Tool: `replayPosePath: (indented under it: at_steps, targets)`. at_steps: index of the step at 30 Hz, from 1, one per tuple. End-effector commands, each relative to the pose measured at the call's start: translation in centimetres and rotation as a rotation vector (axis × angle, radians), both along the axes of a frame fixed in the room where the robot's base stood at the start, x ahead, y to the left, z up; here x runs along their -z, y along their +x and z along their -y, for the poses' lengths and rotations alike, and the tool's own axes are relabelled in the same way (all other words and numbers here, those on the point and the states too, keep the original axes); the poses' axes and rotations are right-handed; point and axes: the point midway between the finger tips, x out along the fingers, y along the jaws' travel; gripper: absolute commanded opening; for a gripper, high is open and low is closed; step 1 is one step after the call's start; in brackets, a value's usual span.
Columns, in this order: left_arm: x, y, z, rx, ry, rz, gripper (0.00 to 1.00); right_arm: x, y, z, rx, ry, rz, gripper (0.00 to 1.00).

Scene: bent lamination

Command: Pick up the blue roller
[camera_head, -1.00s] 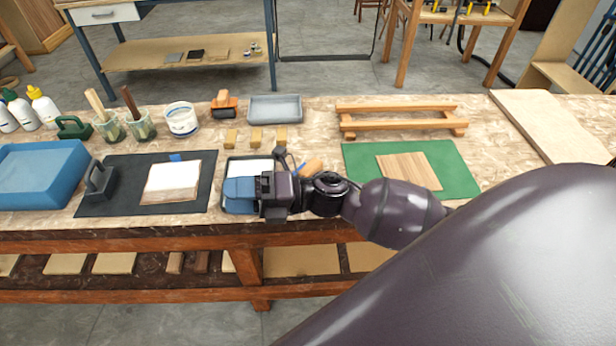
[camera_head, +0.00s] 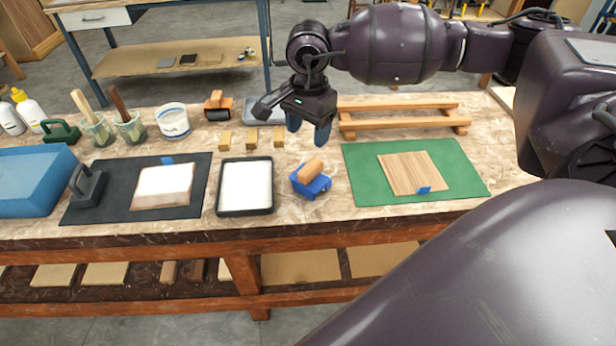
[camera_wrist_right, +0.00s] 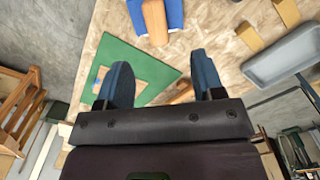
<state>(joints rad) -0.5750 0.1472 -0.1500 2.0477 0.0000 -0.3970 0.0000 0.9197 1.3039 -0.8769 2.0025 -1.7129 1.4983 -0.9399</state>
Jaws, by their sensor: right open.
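The blue roller (camera_head: 311,184) sits on the bench between the white-filled black tray and the green mat, its light wooden handle (camera_head: 313,168) pointing up and toward the back right. My right gripper (camera_head: 308,131) is open and empty, above and behind the roller, apart from it, with blue fingers pointing down. In the right wrist view, the roller (camera_wrist_right: 176,14) and its handle (camera_wrist_right: 155,22) show at the top edge, beyond the open fingers (camera_wrist_right: 160,78). The top of the roller is cut off there. My left gripper is not in view.
The black tray (camera_head: 219,200) stands left of the roller. The green mat (camera_head: 362,180) with a wooden board (camera_head: 405,171) lies right. Several small wooden blocks (camera_head: 251,139) and a wooden rack (camera_head: 400,125) are behind. An orange-handled black roller (camera_head: 219,106) stands farther back.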

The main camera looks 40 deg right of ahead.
Motion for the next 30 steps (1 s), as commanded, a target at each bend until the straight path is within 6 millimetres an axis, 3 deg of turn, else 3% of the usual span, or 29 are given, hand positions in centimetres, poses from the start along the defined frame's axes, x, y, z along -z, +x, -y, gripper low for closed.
replayPosePath:
  at_steps: [5,15,23,30]
  targets:
    - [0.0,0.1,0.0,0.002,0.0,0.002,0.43,0.8,0.1,0.4,-0.005,-0.02,0.003,0.62]
    - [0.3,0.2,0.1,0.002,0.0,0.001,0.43,5.2,0.0,0.3,-0.004,-0.016,0.002,0.62]
    - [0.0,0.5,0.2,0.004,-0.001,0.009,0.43,6.9,-0.3,0.3,-0.004,-0.016,0.003,0.62]
    - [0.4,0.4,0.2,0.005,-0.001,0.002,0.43,10.2,-0.6,0.3,-0.002,-0.015,0.001,0.62]
